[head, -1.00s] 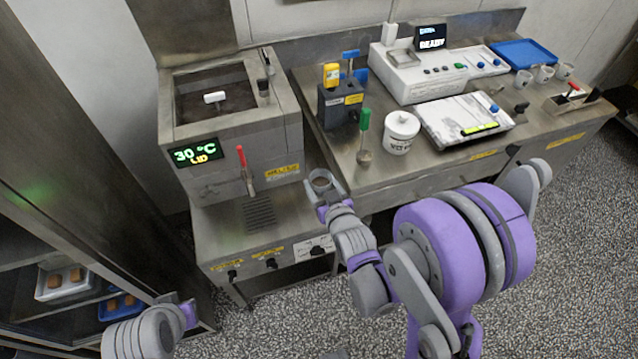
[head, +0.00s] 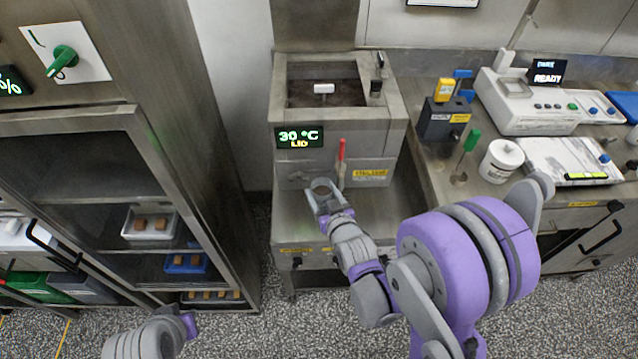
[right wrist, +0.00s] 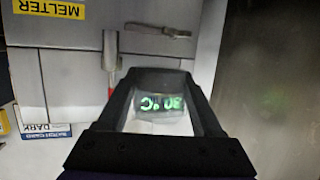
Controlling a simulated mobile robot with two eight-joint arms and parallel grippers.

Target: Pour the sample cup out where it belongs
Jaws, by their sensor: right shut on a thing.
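My right gripper (head: 324,198) is shut on the sample cup (head: 322,186), a small grey cup held upright in front of the melter (head: 392,140). What is inside it is not clear. In the right wrist view the cup (right wrist: 163,112) sits between the dark fingers (right wrist: 165,105), with green display digits showing on it. A red-handled tap (head: 341,160) is beside the cup. Only the edge of my left gripper (head: 188,324) shows; its fingers are unclear.
A cabinet with trays (head: 150,222) stands at the left. Floor shows between cabinet and melter.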

